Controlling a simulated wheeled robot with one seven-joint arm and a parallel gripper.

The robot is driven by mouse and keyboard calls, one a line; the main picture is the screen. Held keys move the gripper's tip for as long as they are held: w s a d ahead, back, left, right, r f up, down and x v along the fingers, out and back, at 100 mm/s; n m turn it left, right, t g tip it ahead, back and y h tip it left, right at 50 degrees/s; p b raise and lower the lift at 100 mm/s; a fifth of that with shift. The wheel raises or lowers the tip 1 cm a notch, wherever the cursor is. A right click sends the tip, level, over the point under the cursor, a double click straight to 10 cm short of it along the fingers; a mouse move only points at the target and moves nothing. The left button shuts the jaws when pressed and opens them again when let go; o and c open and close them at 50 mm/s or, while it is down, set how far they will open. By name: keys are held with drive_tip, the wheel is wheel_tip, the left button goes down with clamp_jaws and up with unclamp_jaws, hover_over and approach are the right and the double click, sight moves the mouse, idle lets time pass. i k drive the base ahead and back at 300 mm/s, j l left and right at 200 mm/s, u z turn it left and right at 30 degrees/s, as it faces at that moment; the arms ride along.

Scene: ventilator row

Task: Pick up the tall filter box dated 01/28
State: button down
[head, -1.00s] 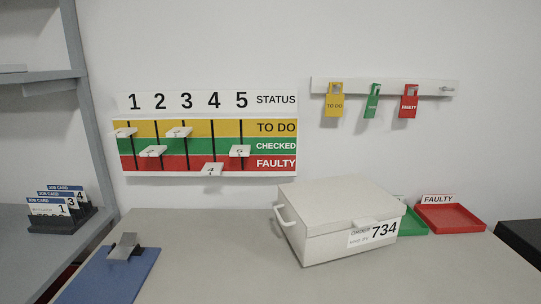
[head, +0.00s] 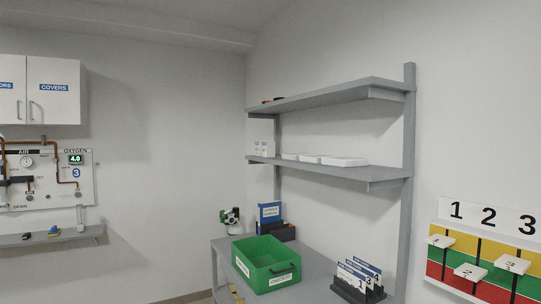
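On the middle shelf (head: 330,174), small white upright boxes (head: 262,149) stand at the far left end. Flat white items (head: 344,161) lie to their right on the same shelf. They are too small to read, so I cannot tell whether any is a filter box dated 01/28. My gripper is not in view.
A green bin marked CHECKED (head: 257,256) stands on the lower grey bench (head: 308,285). Behind it are a blue item (head: 269,212) and a green-and-white device (head: 231,217). Job cards (head: 360,275) stand at right, near the status board (head: 478,262). A COVERS cabinet (head: 53,90) hangs left.

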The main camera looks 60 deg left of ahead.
sight(258, 144)
drive_tip(key=u, duration=1.8)
drive_tip(key=i+z, duration=0.1)
drive_tip(key=z, duration=0.45)
drive_tip(key=i+j+z, duration=0.35)
drive_tip(key=j+z, duration=0.2)
drive_tip(key=j, duration=0.2)
drive_tip(key=i+j+z, duration=0.25)
drive_tip(key=j, duration=0.15)
drive_tip(key=k, duration=0.1)
